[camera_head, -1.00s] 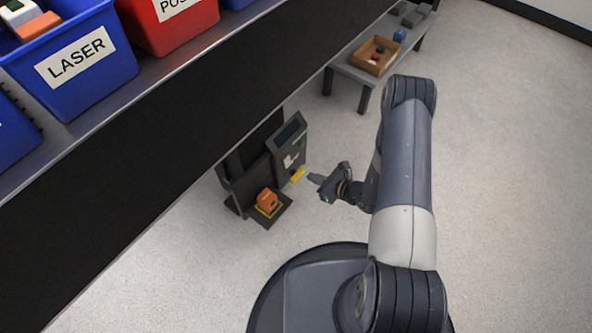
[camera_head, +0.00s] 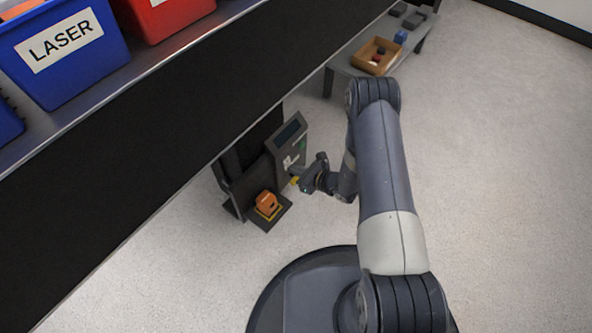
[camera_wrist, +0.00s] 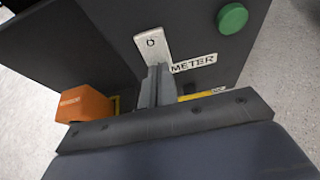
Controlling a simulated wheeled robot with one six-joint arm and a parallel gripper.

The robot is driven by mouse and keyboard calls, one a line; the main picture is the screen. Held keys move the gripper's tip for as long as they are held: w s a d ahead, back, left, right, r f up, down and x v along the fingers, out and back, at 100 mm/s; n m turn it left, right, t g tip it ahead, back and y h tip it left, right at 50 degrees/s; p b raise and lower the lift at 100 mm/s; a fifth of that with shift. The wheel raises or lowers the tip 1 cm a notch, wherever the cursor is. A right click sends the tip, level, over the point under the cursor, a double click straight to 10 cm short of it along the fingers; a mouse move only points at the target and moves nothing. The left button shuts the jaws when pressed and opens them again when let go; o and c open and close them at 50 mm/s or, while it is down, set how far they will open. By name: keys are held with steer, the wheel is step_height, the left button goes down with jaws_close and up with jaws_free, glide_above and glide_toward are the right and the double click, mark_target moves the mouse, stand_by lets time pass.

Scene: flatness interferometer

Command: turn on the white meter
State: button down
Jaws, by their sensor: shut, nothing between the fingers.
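The dark instrument with a sloped panel (camera_head: 292,135) stands under the shelf in the head view. In the wrist view, its dark panel (camera_wrist: 105,45) carries a white switch plate (camera_wrist: 152,46) with a power mark and a white METER label (camera_wrist: 194,63). The white patch on the panel also shows in the head view (camera_head: 288,162). My gripper (camera_head: 296,176) is at the lower front of the panel. In the wrist view, my gripper's fingers (camera_wrist: 158,70) are shut and empty, overlapping the lower end of the white plate. I cannot tell whether they touch it.
A green button (camera_wrist: 232,18) sits right of the plate. An orange block (camera_head: 267,202) rests on a yellow-edged base at the instrument's lower left. Above is a shelf with a blue LASER bin (camera_head: 62,50). A low table with a wooden tray (camera_head: 377,57) stands behind. Floor to the right is clear.

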steer(key=shift+w+a+f, duration=0.1)
stand_by(0.3)
steer(key=shift+r, duration=0.85)
